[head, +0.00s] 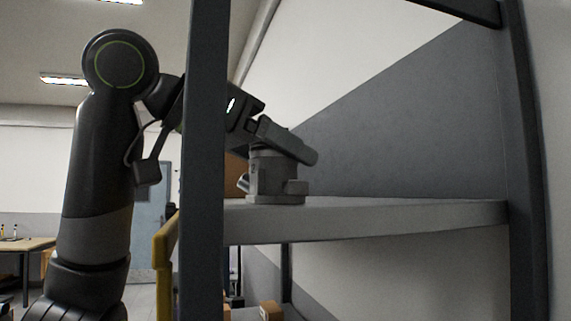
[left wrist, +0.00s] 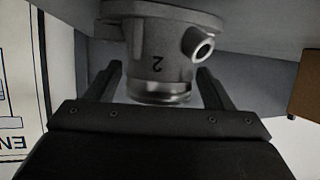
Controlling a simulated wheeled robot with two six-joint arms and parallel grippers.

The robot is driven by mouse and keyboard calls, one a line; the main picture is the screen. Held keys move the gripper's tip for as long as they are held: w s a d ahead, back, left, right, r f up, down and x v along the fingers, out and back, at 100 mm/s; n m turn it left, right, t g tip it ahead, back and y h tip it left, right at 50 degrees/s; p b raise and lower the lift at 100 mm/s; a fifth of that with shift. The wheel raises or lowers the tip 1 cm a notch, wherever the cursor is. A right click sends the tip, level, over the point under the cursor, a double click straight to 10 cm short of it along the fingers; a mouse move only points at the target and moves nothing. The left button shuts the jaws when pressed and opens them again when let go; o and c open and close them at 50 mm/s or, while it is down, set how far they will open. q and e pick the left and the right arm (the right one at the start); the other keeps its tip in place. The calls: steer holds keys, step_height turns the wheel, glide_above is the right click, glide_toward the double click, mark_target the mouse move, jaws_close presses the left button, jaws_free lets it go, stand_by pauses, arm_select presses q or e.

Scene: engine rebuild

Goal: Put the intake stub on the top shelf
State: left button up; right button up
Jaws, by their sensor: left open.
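The intake stub (head: 268,178) is a grey metal piece with a flanged base and a side pipe. It stands upright on the shelf board (head: 400,216), near its left end in the head view. In the left wrist view the stub (left wrist: 157,50) shows a "2" on its side, a side port and a shiny rim. My left gripper (head: 300,150) reaches in past the shelf post at the top of the stub. In the left wrist view its two fingers (left wrist: 158,88) are apart, one on each side of the stub's rim end, with gaps visible. My right gripper is out of view.
A dark shelf post (head: 204,160) stands in front of my left arm. Another upright (head: 527,160) bounds the shelf on the right. The board right of the stub is clear. A small brown box (head: 270,311) sits lower down. A table (head: 25,244) stands far left.

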arm_select(q)
steer(key=b+v, duration=0.2)
steer(key=v, duration=0.8)
steer(key=shift+s+a, duration=0.1)
steer(key=shift+a, duration=0.05)
steer(key=shift+f, duration=0.1)
